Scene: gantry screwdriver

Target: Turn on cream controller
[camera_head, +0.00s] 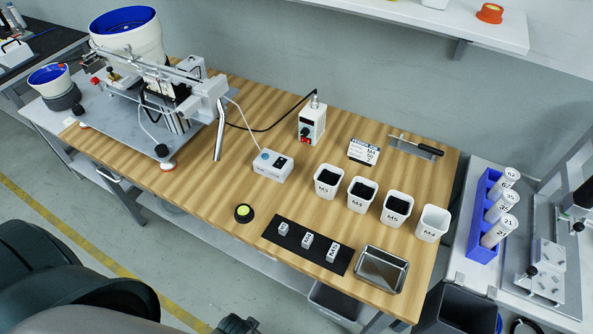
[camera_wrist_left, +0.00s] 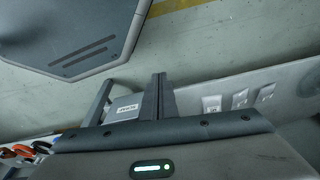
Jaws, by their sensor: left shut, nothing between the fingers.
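A cream control box (camera_head: 273,165) with a blue round knob and a dark panel sits near the middle of the wooden table. A taller cream-white box (camera_head: 312,122) with a dark face and a red part stands behind it to the right, with a black cable. I cannot tell from the picture which of the two is the cream controller, or whether either is on. My left gripper (camera_wrist_left: 159,80) is shut and empty in the left wrist view, over the floor and away from both boxes. My right gripper is not clearly in view.
A gantry machine with a feeder bowl (camera_head: 128,38) fills the table's left end. Several labelled cups (camera_head: 328,181), a dark strip with small blocks (camera_head: 307,246), a metal tray (camera_head: 381,270) and a yellow-topped button (camera_head: 244,213) lie right and front. Bare wood lies left of the button.

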